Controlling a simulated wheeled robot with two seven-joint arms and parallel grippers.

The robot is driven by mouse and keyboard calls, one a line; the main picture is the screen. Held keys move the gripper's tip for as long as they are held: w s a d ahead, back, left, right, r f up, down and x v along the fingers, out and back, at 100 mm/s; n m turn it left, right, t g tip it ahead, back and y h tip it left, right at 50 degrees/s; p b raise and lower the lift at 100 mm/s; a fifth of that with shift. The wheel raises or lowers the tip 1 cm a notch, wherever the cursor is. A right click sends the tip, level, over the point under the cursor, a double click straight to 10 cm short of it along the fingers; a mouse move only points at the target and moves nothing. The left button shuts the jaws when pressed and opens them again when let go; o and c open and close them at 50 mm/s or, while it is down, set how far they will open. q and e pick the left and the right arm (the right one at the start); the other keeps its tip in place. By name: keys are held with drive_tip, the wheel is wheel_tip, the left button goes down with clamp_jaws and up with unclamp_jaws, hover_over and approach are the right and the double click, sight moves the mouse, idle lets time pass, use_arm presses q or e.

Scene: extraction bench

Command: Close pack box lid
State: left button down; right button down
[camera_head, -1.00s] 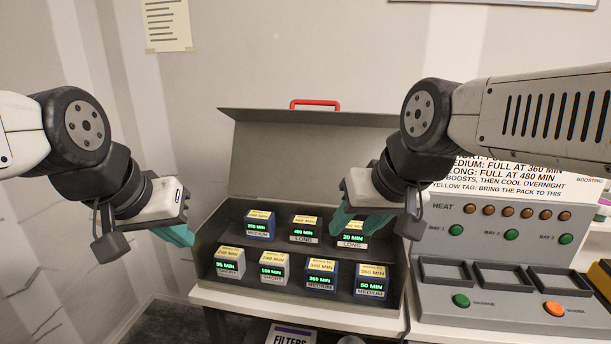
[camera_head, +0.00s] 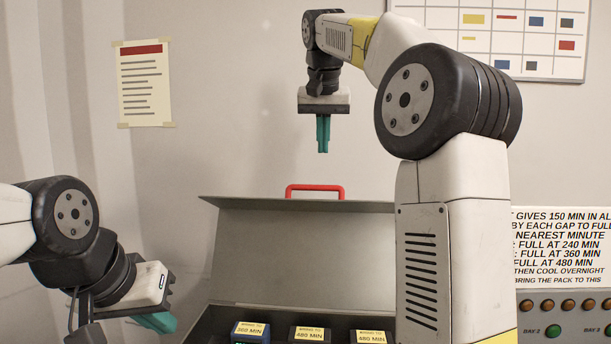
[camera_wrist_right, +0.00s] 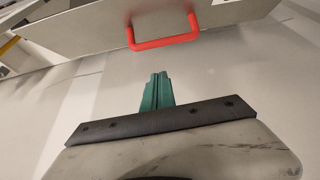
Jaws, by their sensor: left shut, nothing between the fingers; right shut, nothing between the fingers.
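The pack box lid (camera_head: 290,250) stands open and upright behind the box, its red handle (camera_head: 315,187) on its top edge. In the right wrist view the lid (camera_wrist_right: 90,28) and red handle (camera_wrist_right: 163,42) show at the top. The pack box (camera_head: 215,318) holds several labelled packs (camera_head: 310,334); its front is cut off below. My right gripper (camera_head: 323,150) is shut and empty, pointing down above the handle, apart from it. It also shows in the right wrist view (camera_wrist_right: 155,80). My left gripper (camera_head: 170,328) is shut and empty, left of the box.
My right arm hides the lid's right part. A charging station (camera_head: 565,308) with buttons and a text sign (camera_head: 565,245) stands at right. A notice (camera_head: 143,83) and a chart board (camera_head: 520,70) hang on the wall. The space above the lid is otherwise clear.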

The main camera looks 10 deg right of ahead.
drive_tip(key=w+a+r+x, duration=0.1)
drive_tip(key=w+x, duration=0.1)
drive_tip(key=x, duration=0.8)
drive_tip(key=shift+s+f, duration=0.2)
drive_tip(key=shift+s, duration=0.8)
drive_tip(key=shift+s+f, duration=0.2)
drive_tip(key=shift+s, duration=0.8)
drive_tip(key=shift+s, duration=0.1)
